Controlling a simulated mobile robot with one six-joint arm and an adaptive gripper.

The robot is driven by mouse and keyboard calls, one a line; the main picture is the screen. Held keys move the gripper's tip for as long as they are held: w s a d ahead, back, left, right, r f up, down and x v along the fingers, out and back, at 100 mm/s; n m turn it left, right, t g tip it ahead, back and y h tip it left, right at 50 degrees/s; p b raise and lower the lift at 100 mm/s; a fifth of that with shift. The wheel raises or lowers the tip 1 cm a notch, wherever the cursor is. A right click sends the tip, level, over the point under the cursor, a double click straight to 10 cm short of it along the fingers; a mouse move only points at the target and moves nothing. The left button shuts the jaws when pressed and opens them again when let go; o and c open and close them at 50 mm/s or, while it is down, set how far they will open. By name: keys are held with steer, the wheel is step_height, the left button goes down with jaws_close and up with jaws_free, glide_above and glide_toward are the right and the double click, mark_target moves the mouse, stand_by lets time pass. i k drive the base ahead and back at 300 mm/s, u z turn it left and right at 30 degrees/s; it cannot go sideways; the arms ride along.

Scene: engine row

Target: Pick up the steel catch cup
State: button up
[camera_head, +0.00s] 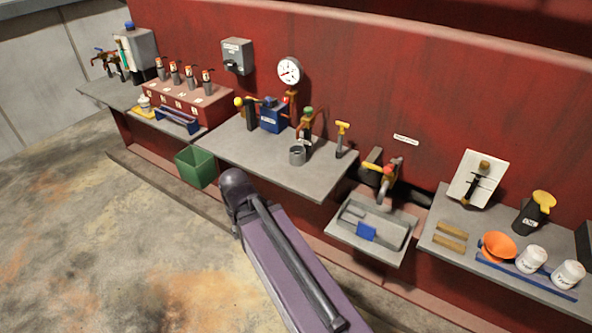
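The steel catch cup (297,155) is a small grey metal cup standing upright near the front edge of the middle grey shelf (320,176). It sits in front of a valve with a green top and orange-brown pipe (306,122). My gripper is not in view. A purple link of my arm rises from the bottom of the picture to a dark joint, below and left of the cup and apart from it.
The middle shelf also holds a blue box (272,116) and a yellow-handled lever (341,138). A pressure gauge (289,72) stands behind. A green bin (196,167) is below left. A grey tray (342,234) is lower right. Bare shelf lies left of the cup.

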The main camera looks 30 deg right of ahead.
mark_target(297, 156)
steer(key=u, duration=0.15)
steer(key=k, duration=0.8)
steer(key=z, duration=1.4)
steer(key=i, duration=1.15)
steer(key=z, duration=0.05)
